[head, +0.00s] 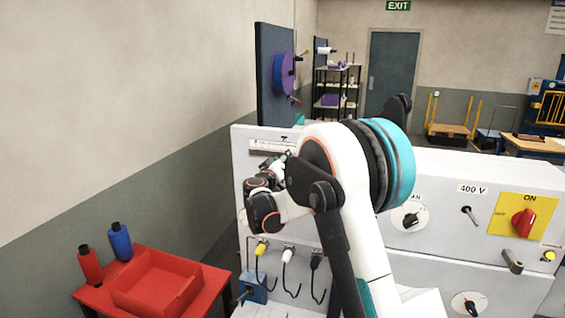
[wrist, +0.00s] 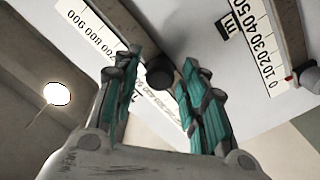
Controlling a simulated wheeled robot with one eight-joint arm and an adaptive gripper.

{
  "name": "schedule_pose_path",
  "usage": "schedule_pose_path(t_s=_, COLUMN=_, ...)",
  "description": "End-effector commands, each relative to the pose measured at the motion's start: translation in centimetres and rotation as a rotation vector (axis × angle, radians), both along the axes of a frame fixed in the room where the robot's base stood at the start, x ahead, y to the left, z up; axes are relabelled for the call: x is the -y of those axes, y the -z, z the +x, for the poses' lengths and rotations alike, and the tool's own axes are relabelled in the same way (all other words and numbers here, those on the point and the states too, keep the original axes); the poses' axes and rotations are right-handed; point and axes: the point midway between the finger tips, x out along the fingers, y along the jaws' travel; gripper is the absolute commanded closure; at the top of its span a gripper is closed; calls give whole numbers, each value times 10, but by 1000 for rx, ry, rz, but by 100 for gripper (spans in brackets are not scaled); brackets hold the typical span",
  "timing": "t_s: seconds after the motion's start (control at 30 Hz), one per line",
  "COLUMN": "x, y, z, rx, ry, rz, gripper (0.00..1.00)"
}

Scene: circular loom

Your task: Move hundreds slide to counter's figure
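In the head view my gripper is small and partly hidden by my arm, near the white scale strip (head: 268,147). I cannot make out the counter's figure.
Below in the head view are hanging cables with yellow (head: 261,249) and white plugs.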

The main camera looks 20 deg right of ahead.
Motion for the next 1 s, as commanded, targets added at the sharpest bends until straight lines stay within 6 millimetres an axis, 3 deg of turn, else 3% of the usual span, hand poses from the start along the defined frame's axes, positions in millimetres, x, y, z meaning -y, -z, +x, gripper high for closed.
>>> schedule_pose_path(t_s=0.43, x=-7, y=0, z=-8, rx=0, ry=-3, rz=0, gripper=56)
schedule_pose_path(t_s=1.0, x=-65, y=0, z=-88, rx=0, ry=-2, rz=0, gripper=56)
